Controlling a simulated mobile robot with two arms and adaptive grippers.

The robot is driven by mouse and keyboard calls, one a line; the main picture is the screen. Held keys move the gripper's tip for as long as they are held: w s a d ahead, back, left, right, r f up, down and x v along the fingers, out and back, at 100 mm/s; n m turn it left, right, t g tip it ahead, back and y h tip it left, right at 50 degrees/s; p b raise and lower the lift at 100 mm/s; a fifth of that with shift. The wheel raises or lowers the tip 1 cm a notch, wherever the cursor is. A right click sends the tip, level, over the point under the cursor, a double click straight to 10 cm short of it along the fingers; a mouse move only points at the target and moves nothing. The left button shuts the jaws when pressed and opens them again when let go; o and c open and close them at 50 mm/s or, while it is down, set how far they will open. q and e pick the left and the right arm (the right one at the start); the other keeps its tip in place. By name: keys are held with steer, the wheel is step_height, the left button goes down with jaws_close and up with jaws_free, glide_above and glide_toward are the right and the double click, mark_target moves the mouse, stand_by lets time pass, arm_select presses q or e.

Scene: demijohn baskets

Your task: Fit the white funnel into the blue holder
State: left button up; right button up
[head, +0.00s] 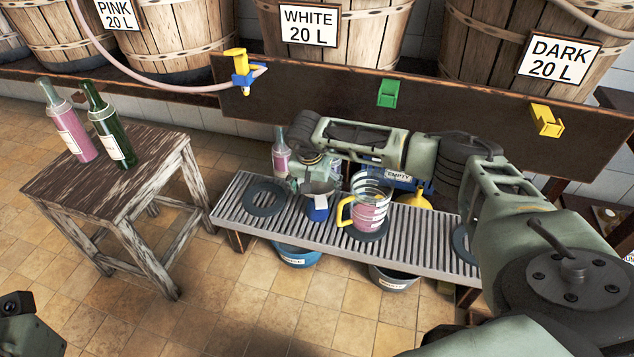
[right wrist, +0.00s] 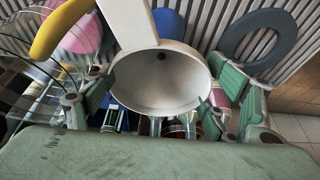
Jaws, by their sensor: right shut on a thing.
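The white funnel (right wrist: 158,85) is held between the fingers of my right gripper in the right wrist view. Its wide mouth faces the camera and its flat white tab points up in the picture. In the head view my right gripper (head: 318,178) is over the slatted bench, shut on the funnel, which shows partly below it. The blue holder (head: 242,79) appears to be on the dark board at the upper left, with yellow parts above and below it. The gripper is below and to the right of it, well apart. Only a piece of my left arm shows, bottom left.
A jug of pink liquid (head: 368,205) and a small blue object (head: 316,208) stand on the bench (head: 245,222). A green holder (head: 388,93) and a yellow holder (head: 547,120) are on the board. Two bottles stand on the wooden stool (head: 150,150).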

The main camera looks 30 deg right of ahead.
steer(key=shift+f, duration=0.25)
steer(key=shift+f, duration=0.15)
steer(key=o, duration=1.1)
steer(key=shift+r, duration=0.25)
steer(key=v, duration=1.1)
steer(key=shift+s+a+r, duration=0.15)
steer(key=shift+r, duration=0.15)
